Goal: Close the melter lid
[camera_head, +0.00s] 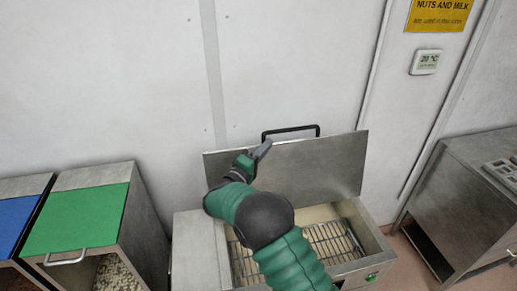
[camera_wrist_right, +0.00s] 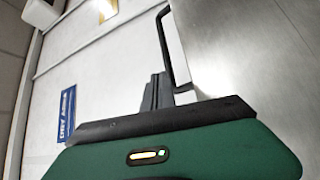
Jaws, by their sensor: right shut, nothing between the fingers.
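The melter (camera_head: 200,255) is a steel box in the middle of the head view, with a wire rack (camera_head: 330,241) inside its open top. Its steel lid (camera_head: 325,165) stands raised at the back, with a black bar handle (camera_head: 290,130) along its upper edge. My right gripper (camera_head: 263,149) is shut and empty at the lid's upper left part, a little below and left of the handle. In the right wrist view the fingers (camera_wrist_right: 157,90) are together beside the handle (camera_wrist_right: 165,45) and the lid (camera_wrist_right: 250,60); I cannot tell whether they touch. My left gripper is not in view.
Bins with a green lid (camera_head: 75,220) and a blue lid (camera_head: 14,222) stand at the left. A steel cabinet (camera_head: 470,190) stands at the right. A white wall (camera_head: 110,80) with a yellow sign (camera_head: 440,14) and a small display (camera_head: 426,62) is behind.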

